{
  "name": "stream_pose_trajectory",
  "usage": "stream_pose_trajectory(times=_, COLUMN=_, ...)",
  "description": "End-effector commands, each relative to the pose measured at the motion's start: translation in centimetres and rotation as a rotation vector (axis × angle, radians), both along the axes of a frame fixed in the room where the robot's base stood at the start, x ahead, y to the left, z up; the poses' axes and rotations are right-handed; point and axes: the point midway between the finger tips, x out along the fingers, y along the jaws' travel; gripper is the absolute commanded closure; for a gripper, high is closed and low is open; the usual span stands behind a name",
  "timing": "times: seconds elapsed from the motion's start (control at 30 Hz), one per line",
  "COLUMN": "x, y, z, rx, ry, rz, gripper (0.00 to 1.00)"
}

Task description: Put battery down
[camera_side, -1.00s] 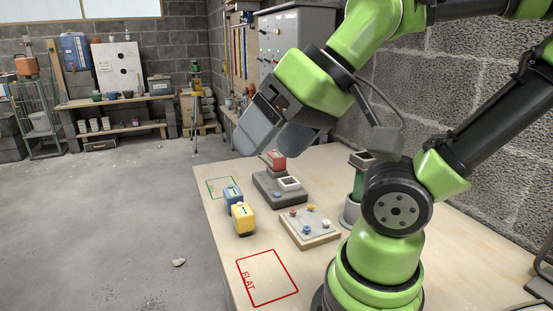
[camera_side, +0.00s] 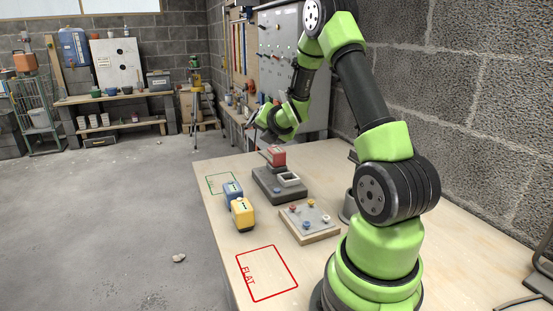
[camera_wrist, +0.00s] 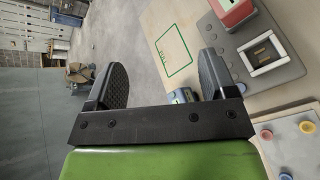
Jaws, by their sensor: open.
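A red battery (camera_side: 276,157) stands in the far slot of the grey charger (camera_side: 265,186); the near slot (camera_side: 289,180) looks empty. A blue battery (camera_side: 233,191) and a yellow battery (camera_side: 242,214) stand close together on the table left of the charger. That view also shows part of the red battery (camera_wrist: 234,10), the charger (camera_wrist: 285,70) and part of the blue battery (camera_wrist: 183,96).
A green outlined area (camera_side: 208,184) lies at the table's left edge, partly hidden by the blue battery. A bare red outlined area marked FLAT (camera_side: 268,273) is nearer. A board with coloured knobs (camera_side: 310,226) sits in front of the charger.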

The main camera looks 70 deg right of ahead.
Motion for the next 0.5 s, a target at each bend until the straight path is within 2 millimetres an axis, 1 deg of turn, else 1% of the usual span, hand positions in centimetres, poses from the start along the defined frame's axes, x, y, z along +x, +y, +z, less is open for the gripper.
stream_pose_trajectory(times=0.03, x=-1.0, y=-1.8, z=-2.3, rx=-0.101, ry=0.077, rz=0.041, gripper=0.22)
stream_pose_trajectory(times=0.1, x=-2.1, y=-3.6, z=-4.3, rx=-0.246, ry=0.168, rz=0.106, gripper=0.22)
stream_pose_trajectory(times=0.2, x=-3.5, y=-5.1, z=-6.6, rx=-0.401, ry=0.271, rz=0.177, gripper=0.22)
stream_pose_trajectory(times=0.3, x=-4.3, y=-5.7, z=-7.9, rx=-0.497, ry=0.332, rz=0.219, gripper=0.22)
stream_pose_trajectory(times=0.37, x=-4.5, y=-6.0, z=-8.3, rx=-0.527, ry=0.352, rz=0.233, gripper=0.22)
stream_pose_trajectory(times=0.5, x=-3.6, y=-6.9, z=-8.9, rx=-0.547, ry=0.361, rz=0.243, gripper=0.22)
